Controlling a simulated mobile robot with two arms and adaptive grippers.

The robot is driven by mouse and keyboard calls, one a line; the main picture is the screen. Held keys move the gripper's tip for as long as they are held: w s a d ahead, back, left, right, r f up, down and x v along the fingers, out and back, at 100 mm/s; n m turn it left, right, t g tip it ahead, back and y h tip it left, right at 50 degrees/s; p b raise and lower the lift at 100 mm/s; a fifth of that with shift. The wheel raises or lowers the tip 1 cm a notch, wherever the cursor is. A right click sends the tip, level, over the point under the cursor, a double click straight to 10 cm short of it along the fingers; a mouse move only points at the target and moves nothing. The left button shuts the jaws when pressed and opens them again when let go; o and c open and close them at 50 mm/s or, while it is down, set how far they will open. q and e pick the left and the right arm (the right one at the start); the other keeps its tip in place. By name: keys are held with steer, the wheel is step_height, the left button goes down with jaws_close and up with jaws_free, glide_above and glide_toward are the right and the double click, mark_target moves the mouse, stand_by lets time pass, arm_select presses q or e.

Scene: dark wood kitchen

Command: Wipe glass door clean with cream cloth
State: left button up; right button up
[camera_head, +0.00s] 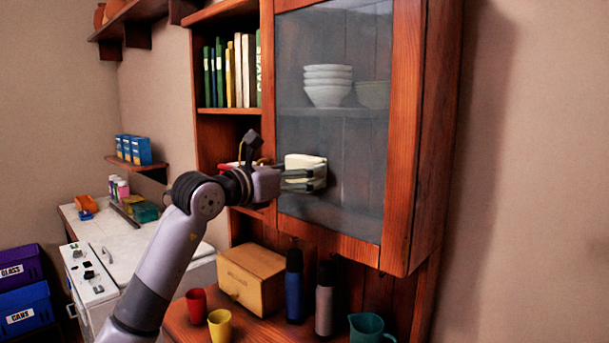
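The glass door (348,165) of the wooden cabinet is in the middle of the head view, closed, with a greyish, hazy pane in a red-brown wood frame. My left gripper (304,181) reaches in from the left and is shut on the cream cloth (303,162), a folded pad. The cloth is at the lower left part of the pane. It looks to be against the glass, though the contact itself is hidden by the gripper and cloth. My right gripper is not in view.
Behind the glass stand stacked white bowls (327,88). Below the door, the cabinet ledge holds a wooden bread box (252,277), a blue bottle (294,286), a grey bottle (324,299), a teal jug (368,328), a red cup (196,305) and a yellow cup (220,327).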

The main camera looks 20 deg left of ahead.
arm_select(q)
steer(key=a, duration=0.1)
steer(key=w+a, duration=0.1)
steer(key=a, duration=0.1)
steer(key=shift+w+a, duration=0.1)
steer(key=shift+a, duration=0.05)
stand_by(0.4)
steer(key=b+v, duration=0.3)
steer(key=v, duration=0.3)
stand_by(0.5)
